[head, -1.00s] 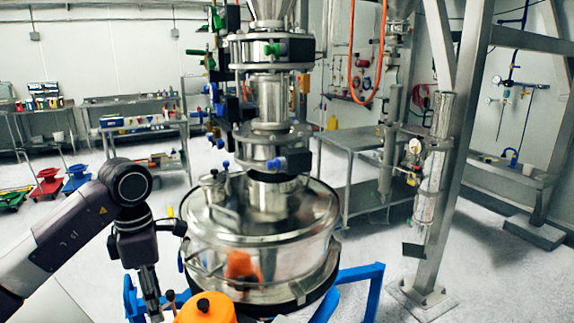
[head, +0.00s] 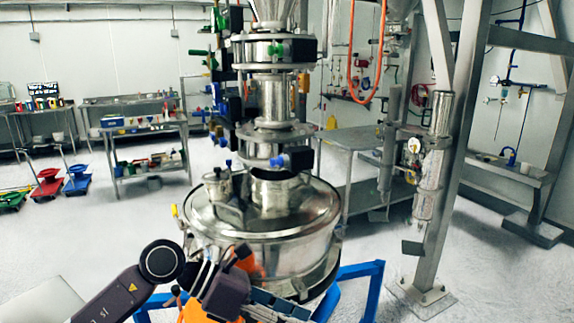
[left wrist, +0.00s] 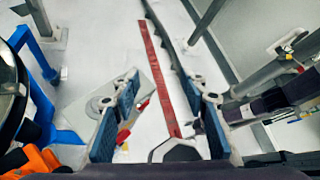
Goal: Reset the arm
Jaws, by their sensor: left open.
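My left arm comes in from the lower left in the head view, and my left gripper (head: 278,308) is low in front of the sifter, at the bottom edge of the picture. In the left wrist view the same gripper (left wrist: 164,105) is open, with its blue-padded fingers wide apart and nothing between them. The steel sifter vessel (head: 262,225) stands just behind the gripper in the head view. I cannot tell whether the gripper touches anything there. My right gripper is not seen.
An orange object (head: 194,312) is partly hidden beside my left arm, below the vessel. A blue frame (head: 372,290) stands around the vessel's base. A steel post (head: 450,170) rises at the right. Open floor (head: 110,235) lies to the left.

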